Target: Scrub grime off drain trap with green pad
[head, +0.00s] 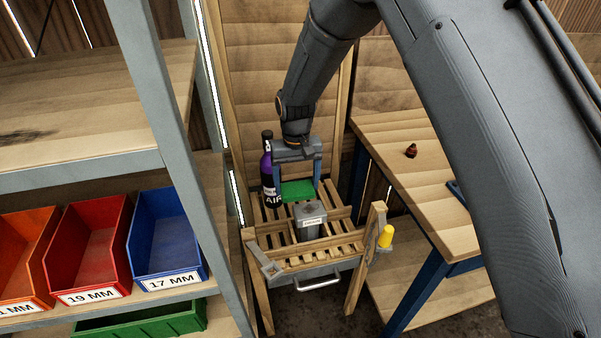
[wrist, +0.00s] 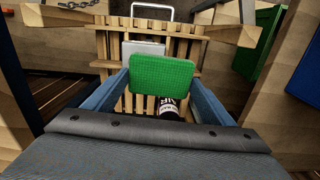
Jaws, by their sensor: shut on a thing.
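My gripper (head: 298,183) points down over a slatted wooden stand (head: 330,255), its two blue fingers shut on the green pad (head: 297,191). In the wrist view the pad (wrist: 163,75) lies flat between the fingers. A grey metal box with a small label, which looks like the drain trap (head: 311,218), sits on the stand just in front of the pad. In the wrist view the grey box (wrist: 143,48) is partly hidden behind the pad. I cannot tell whether pad and box touch. Grime is too small to make out.
A dark purple bottle (head: 268,178) stands close to the left of my gripper. A yellow-capped item (head: 386,236) is at the stand's right side. A workbench (head: 430,190) with a small red-brown object (head: 410,151) is right. Shelves with coloured bins (head: 90,250) are left.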

